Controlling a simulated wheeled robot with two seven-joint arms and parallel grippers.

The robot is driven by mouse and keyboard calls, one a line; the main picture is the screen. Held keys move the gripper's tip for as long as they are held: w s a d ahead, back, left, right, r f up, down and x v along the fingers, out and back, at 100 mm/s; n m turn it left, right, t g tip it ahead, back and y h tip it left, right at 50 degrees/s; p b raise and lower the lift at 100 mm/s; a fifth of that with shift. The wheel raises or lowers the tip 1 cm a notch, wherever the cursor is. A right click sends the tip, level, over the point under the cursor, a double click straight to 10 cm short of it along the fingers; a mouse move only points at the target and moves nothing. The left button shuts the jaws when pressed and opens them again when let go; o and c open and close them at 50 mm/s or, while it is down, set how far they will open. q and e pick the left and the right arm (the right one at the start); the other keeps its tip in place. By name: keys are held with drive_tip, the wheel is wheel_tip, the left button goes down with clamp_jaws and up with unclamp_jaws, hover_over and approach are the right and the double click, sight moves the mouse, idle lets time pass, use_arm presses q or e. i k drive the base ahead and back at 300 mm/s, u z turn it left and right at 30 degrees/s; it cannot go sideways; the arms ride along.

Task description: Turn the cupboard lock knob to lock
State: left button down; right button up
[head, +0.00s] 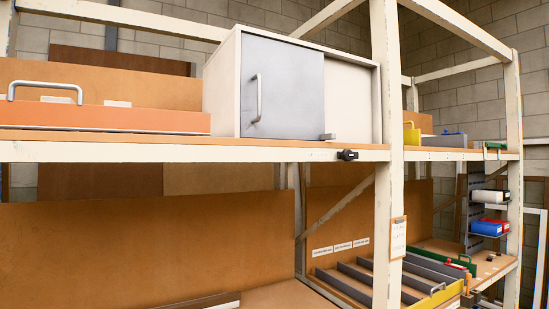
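A white cupboard (350,88) stands on the upper shelf. A grey door panel (290,95) covers its left part and has a pale bar handle (257,98). The right part of its front is plain white. A small black knob-like fitting (347,155) sits on the shelf's front edge below the cupboard's right part. A small grey block (327,136) is at the door's lower right corner. I cannot tell for certain which of these is the lock knob, or how it is turned. Neither of my grippers shows in the head view.
The cream shelf frame has an upright post (386,200) just right of the cupboard. An orange drawer front (105,119) with a handle is at the left. A divided tray (385,283) lies on the lower level.

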sight(347, 156)
drive_tip(key=u, duration=0.3)
drive_tip(key=i, duration=1.05)
drive_tip(key=z, duration=0.25)
